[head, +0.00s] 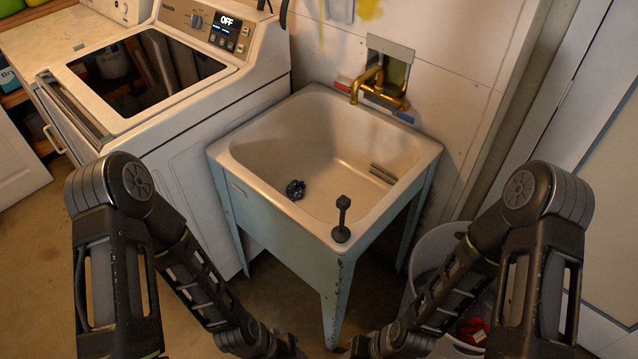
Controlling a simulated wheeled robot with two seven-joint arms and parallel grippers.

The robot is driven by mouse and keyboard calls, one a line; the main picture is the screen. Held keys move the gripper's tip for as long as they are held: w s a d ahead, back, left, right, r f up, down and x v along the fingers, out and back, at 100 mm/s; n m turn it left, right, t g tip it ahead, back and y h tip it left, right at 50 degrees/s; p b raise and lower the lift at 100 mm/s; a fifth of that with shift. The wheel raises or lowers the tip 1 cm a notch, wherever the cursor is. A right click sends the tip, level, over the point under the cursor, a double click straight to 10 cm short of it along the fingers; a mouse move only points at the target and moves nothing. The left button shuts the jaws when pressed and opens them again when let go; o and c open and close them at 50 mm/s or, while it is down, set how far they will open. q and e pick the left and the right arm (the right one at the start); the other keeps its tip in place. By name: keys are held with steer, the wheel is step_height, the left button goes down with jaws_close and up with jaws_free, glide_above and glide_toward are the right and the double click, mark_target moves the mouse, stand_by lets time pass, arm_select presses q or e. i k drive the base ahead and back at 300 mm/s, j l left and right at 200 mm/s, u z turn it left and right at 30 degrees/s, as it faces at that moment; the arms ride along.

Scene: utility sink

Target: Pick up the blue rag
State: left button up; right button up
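The sink is white inside with pale blue sides and legs. My two arms come in from the lower left and lower right and reach down in front of the sink. Their ends run to the bottom edge of the head view, below and apart from the rag. The fingers of both grippers are out of the picture. Nothing covers the rag.
A black plunger-like tool (342,220) stands on the sink's front right corner. A brass faucet (378,92) is on the back wall. A washing machine (185,115) stands close at the left. A grey bin (432,250) stands at the right, partly behind my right arm.

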mark_target(294, 190)
steer(key=i+j, duration=0.25)
steer(key=j, duration=0.2)
steer(key=i+j, duration=0.25)
steer(key=j, duration=0.15)
steer(key=i+j, duration=0.25)
steer(key=j, duration=0.2)
steer(key=z, duration=1.9)
